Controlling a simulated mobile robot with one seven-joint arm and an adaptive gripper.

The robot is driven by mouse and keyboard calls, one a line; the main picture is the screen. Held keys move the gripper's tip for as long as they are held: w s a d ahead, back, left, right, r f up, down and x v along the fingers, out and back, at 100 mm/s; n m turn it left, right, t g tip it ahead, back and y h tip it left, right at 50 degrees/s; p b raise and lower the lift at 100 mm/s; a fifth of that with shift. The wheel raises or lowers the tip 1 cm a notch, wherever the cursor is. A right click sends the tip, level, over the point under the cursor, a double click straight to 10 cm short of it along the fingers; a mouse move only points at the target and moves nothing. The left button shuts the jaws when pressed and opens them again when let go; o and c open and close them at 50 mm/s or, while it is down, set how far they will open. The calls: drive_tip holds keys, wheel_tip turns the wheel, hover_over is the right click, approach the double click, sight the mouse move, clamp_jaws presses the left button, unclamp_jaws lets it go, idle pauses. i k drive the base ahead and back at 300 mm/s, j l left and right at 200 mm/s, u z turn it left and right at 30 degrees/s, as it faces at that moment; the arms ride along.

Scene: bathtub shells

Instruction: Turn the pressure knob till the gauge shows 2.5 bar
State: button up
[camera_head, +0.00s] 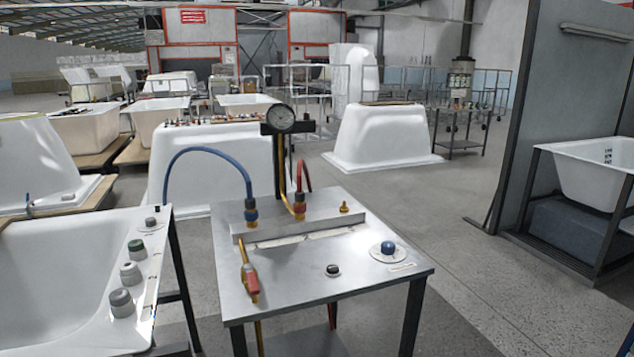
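A steel-topped stand (285,285) is in the middle front of the head view. A round gauge (281,117) with a dark rim sits on a post at its back; its needle and scale are too small to read. A blue knob (388,247) on a round white plate stands at the right of the top, with a small label beside it. A smaller black knob (333,270) sits to its left, near the front. Which knob sets the pressure I cannot tell from lettering. My gripper is not in view.
A blue hose (207,149) and a red hose (304,172) arch above the stand's rear rail. A red-and-yellow valve (251,283) lies at its left.

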sight(387, 247)
drive_tip(key=i+l, duration=0.2)
drive_tip(key=l, duration=0.15)
drive_tip(key=i+l, duration=0.2)
drive_tip(key=l, duration=0.15)
drive_tip(key=i+l, duration=0.35)
drive_tip(key=i, duration=0.4)
drive_tip(key=j+u, duration=0.05)
